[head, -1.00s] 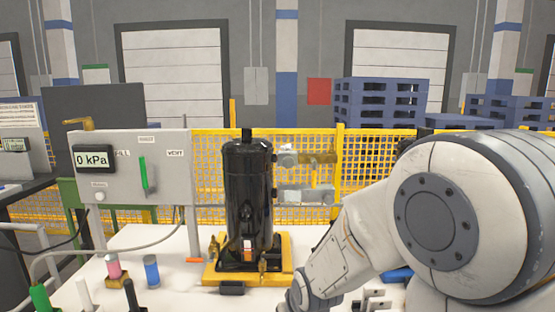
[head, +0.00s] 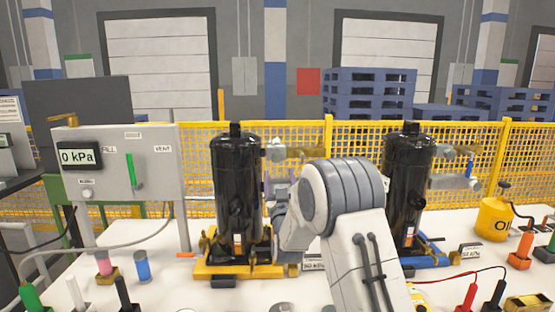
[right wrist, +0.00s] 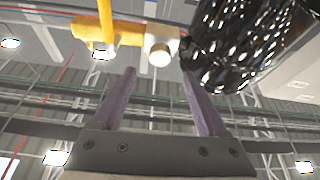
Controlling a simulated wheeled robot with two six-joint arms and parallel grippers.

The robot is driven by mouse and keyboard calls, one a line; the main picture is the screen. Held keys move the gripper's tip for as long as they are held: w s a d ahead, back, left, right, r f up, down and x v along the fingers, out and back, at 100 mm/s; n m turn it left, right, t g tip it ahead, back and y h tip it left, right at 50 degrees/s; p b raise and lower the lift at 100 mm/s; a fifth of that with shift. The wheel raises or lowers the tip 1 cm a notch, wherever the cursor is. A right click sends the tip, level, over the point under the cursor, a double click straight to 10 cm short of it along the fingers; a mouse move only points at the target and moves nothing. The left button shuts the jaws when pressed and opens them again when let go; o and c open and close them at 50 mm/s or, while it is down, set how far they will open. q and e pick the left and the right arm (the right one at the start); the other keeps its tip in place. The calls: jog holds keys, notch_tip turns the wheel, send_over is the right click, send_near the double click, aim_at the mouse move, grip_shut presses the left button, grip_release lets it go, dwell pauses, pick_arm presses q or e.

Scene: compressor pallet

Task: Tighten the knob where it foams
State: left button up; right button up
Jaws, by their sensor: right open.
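A black compressor (head: 236,180) stands upright on a yellow base. A valve fitting with a pale block and brass part (head: 300,153) sticks out to the right near its top. A second black compressor (head: 409,170) stands on a blue base at the right, with similar fittings. My right gripper (head: 268,178) is beside the yellow-base compressor, below its upper fitting, partly hidden by my wrist. In the right wrist view its two purple fingers (right wrist: 157,75) are apart and empty, below the fitting's round pale end (right wrist: 160,52). I see no clear foam. My left gripper is out of view.
A grey panel (head: 115,150) reading 0 kPa, with a green lever, stands at the left. A yellow oil can (head: 494,220) is at the right. A yellow mesh fence runs behind.

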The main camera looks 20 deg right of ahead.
aim_at(277, 158)
jog(key=p+x, duration=0.1)
jog(key=x, duration=0.7)
jog(key=shift+w+p, duration=0.15)
jog(key=shift+p, duration=0.15)
grip_shut()
